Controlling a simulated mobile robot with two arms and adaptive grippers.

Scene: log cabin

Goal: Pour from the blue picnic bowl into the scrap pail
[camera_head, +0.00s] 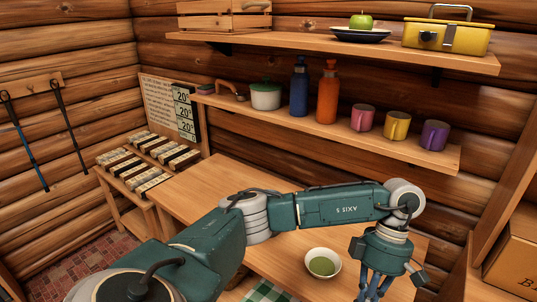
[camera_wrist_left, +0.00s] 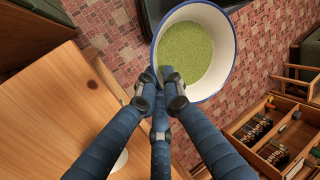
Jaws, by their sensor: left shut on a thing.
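The blue picnic bowl (camera_wrist_left: 222,92) shows in the left wrist view as a white-lined bowl with a dark blue rim and green contents (camera_wrist_left: 186,52). My left gripper (camera_wrist_left: 165,84) is shut on its near rim and holds it beyond the table edge, over the tiled floor. In the head view my left gripper (camera_head: 376,288) is at the bottom right, cut by the frame edge; the held bowl is not visible there. I cannot make out the scrap pail in either view. My right gripper is not in view.
A small white bowl of green stuff (camera_head: 323,263) stands on the wooden table (camera_head: 195,190), left of my gripper. The wall shelf (camera_head: 420,152) above holds bottles and mugs. A wooden crate (camera_wrist_left: 262,117) is at the right of the wrist view. The table's left part is clear.

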